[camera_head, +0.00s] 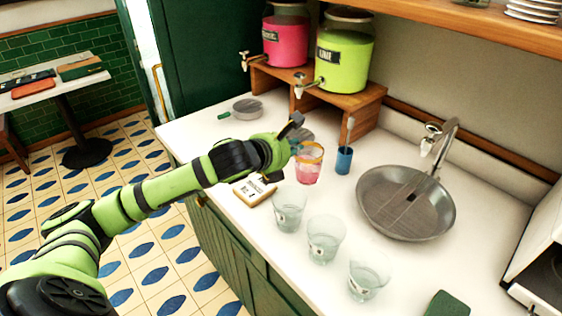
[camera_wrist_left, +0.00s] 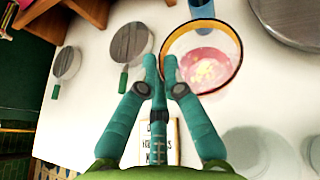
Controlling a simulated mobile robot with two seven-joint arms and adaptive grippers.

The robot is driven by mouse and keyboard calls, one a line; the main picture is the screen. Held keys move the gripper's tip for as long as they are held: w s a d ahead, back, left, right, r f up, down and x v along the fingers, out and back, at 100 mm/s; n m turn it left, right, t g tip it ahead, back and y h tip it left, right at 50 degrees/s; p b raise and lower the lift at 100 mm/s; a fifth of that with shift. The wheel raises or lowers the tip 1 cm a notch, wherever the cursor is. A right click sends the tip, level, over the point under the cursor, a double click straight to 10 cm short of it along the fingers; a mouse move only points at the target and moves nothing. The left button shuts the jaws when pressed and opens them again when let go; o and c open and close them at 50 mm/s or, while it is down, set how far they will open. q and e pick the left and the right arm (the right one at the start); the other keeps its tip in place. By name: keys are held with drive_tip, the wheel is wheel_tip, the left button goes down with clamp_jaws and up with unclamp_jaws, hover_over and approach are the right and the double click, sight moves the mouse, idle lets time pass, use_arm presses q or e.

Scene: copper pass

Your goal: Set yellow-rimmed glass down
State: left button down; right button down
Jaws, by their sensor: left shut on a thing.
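The yellow-rimmed glass (camera_head: 309,170) holds pink liquid and is upright at the middle of the white counter. In the left wrist view the glass (camera_wrist_left: 213,62) shows from above, its yellow rim to the right of the fingers. My left gripper (camera_head: 296,148) is shut at the glass's left side, its fingertips nearly together on the rim wall. The left wrist view also shows these teal fingers (camera_wrist_left: 161,68). I cannot tell whether the glass's base touches the counter. My right gripper is not in view.
Clear glasses (camera_head: 325,240) stand in a row in front. A blue cup (camera_head: 343,161) stands close on the right, before the round sink (camera_head: 372,205). A small sign (camera_head: 253,192) lies near the front edge. A wooden stand (camera_head: 366,101) bears pink (camera_head: 286,45) and green dispensers (camera_head: 343,68).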

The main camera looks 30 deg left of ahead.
use_arm(q)
drive_tip(key=a+f, duration=0.1)
drive_tip(key=f, duration=0.1)
drive_tip(key=a+f+p, duration=0.1)
drive_tip(key=f, duration=0.1)
drive_tip(key=w+a+f, duration=0.1)
drive_tip(key=f, duration=0.1)
drive_tip(key=shift+a+f, duration=0.15)
drive_tip(key=shift+a, duration=0.25)
drive_tip(key=shift+f, duration=0.1)
drive_tip(key=c, duration=1.3)
unclamp_jaws()
drive_tip(key=shift+s, duration=0.1)
drive_tip(key=shift+c, duration=0.2)
